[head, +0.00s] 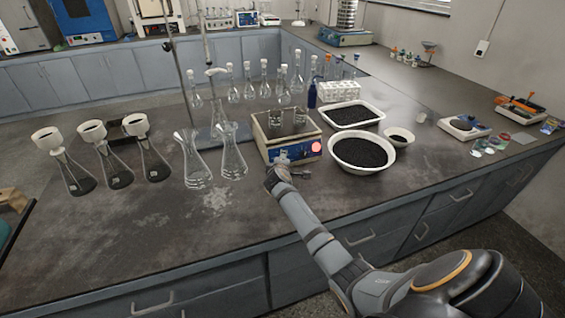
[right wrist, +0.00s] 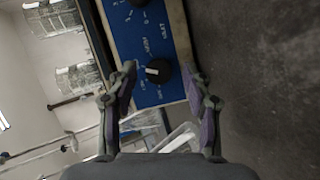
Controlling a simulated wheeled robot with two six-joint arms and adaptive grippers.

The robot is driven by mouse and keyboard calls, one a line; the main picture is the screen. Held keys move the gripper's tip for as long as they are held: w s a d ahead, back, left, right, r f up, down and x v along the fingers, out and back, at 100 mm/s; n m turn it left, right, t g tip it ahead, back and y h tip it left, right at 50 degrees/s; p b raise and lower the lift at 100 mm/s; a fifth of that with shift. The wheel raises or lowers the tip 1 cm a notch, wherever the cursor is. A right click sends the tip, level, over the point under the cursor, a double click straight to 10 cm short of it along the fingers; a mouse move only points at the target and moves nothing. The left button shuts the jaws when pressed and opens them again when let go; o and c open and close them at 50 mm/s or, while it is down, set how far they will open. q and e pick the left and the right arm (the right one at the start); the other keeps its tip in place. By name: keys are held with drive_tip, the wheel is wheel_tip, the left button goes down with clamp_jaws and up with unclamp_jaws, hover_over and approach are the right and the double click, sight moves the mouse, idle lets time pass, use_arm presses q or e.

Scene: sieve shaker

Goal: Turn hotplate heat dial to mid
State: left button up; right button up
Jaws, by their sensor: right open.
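The hotplate (head: 262,140) stands on the dark bench, with a blue front panel that also shows in the right wrist view (right wrist: 140,35). A black dial (right wrist: 160,73) with a white mark sits on this panel; the mark points left in that picture. The print around it is too small to read surely. In the head view my right gripper (head: 278,172) hides part of the panel. My left gripper is not in view.
Glass beakers (head: 275,119) stand on the hotplate. Conical flasks (head: 233,160) stand close to its left. A white bowl of dark grains (head: 362,153) and a tray (head: 349,113) stand to its right. The bench front is clear.

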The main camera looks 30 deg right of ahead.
drive_tip(key=shift+a+r, duration=0.1)
drive_tip(key=v, duration=1.1)
drive_tip(key=shift+s+a+r, duration=0.15)
drive_tip(key=shift+s+r, duration=0.05)
drive_tip(key=shift+s, duration=0.15)
